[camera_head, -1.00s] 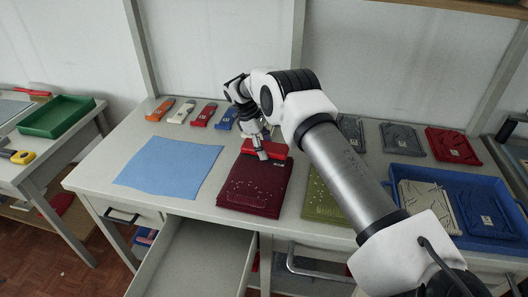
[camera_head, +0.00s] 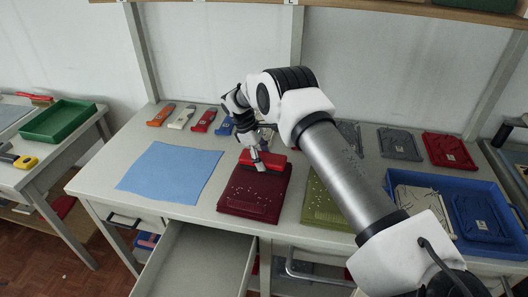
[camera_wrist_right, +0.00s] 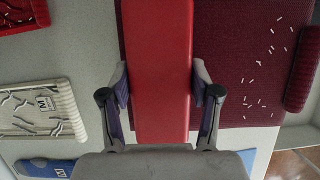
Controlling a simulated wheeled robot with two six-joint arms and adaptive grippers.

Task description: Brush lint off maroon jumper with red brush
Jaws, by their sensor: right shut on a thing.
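The maroon jumper (camera_head: 243,207) lies folded on the table, with small white lint specks over its front half. The wrist view shows the jumper (camera_wrist_right: 225,65) on the right, with specks (camera_wrist_right: 265,60) scattered there. My right gripper (camera_head: 256,166) is shut on the red brush (camera_head: 272,160), over the jumper's back part. In the right wrist view the fingers (camera_wrist_right: 160,95) press the sides of the red brush (camera_wrist_right: 158,50). I cannot tell whether its underside touches the fabric. My left gripper is not in view.
A light blue cloth (camera_head: 170,172) lies left of the jumper. A green garment (camera_head: 322,208) with specks lies right, partly behind my arm. Several coloured tools (camera_head: 203,121) line the back. A blue tray (camera_head: 425,175) stands right. An open drawer (camera_head: 200,262) juts out in front.

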